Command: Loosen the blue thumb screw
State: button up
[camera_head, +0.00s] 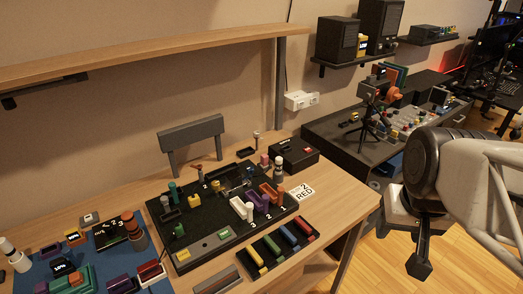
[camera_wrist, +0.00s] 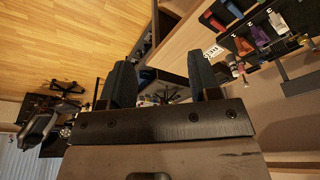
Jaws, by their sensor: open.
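The black task board (camera_head: 205,250) lies on the wooden table and carries several coloured parts. I cannot clearly make out a blue thumb screw at this size. My gripper (camera_head: 420,262) hangs at the right, off the table's right end and well apart from the board. In the wrist view my gripper (camera_wrist: 162,82) has its two dark fingers wide apart with nothing between them. Part of the board (camera_wrist: 243,45) shows at the upper right there.
A black tray with coloured bars (camera_head: 280,247) lies in front of the board. A blue mat (camera_head: 108,240) with parts is at left. A dark bench (camera_head: 345,135) with a tripod stands beyond. Open floor lies below my gripper.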

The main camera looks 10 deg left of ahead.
jog(key=w+a+r+m, duration=0.1)
jog(key=w+a, duration=0.2)
jog(key=w, duration=0.3)
jog(key=w+a, duration=0.3)
jog(key=w, duration=0.4)
jog(key=m+g, duration=0.3)
jog(key=m, duration=0.2)
send_over(250, 167)
notch_tip(250, 167, down, 16)
jog(key=shift+r, duration=0.1)
jog(key=shift+f, duration=3.9)
